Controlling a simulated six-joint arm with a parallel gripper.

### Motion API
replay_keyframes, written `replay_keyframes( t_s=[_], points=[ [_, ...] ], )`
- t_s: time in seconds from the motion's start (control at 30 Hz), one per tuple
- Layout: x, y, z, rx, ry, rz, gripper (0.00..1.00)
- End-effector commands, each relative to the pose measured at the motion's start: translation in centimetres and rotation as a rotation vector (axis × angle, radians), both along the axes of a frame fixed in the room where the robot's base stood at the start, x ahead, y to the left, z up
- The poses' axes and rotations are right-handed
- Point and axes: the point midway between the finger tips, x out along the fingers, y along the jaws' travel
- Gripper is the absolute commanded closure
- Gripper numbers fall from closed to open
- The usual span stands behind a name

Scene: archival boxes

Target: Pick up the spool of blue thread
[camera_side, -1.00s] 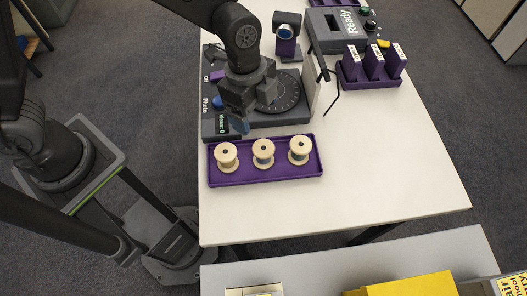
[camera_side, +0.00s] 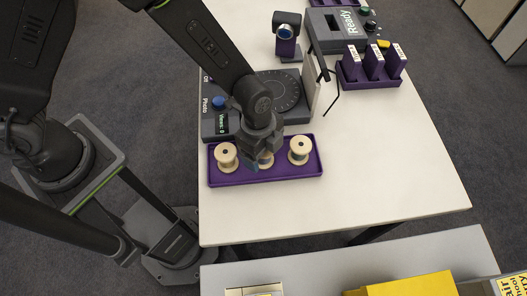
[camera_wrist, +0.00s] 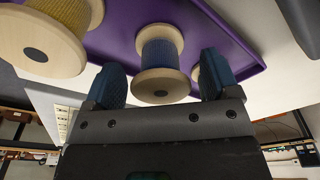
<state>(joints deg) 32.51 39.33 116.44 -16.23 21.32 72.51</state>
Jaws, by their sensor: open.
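The spool of blue thread (camera_wrist: 160,54) has pale wooden flanges and stands between my gripper's two blue fingertips in the wrist view. Gaps show on both sides of it. My gripper (camera_wrist: 163,74) is open, pointing down over the middle spool. In the side view my gripper (camera_side: 264,160) hides most of that middle spool (camera_side: 267,158). A spool of yellow thread (camera_wrist: 52,32) stands to the left in the wrist view. A third spool (camera_wrist: 196,73) is mostly hidden behind the right finger. The spools stand in a purple tray (camera_side: 240,180).
In the side view a spool stands at each end of the tray, left (camera_side: 225,158) and right (camera_side: 299,151). A dark photo device with a turntable (camera_side: 283,92) lies just behind. A purple rack (camera_side: 368,82) holds several purple items farther right. The table's front right is clear.

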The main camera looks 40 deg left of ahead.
Motion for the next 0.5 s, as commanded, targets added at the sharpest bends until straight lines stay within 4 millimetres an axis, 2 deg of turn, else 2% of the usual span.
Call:
replay_keyframes(
  t_s=[0.03, 0.17, 0.4, 0.5],
  points=[
    [-0.1, -0.1, -0.8, 0.002, 0.003, 0.0, 0.19],
    [0.0, -0.2, -1.9, 0.001, -0.001, 0.0, 0.19],
    [0.1, -0.2, -2.1, 0.001, -0.002, 0.001, 0.19],
    [0.1, -0.2, -2.1, 0.001, -0.002, 0.001, 0.26]
  ],
)
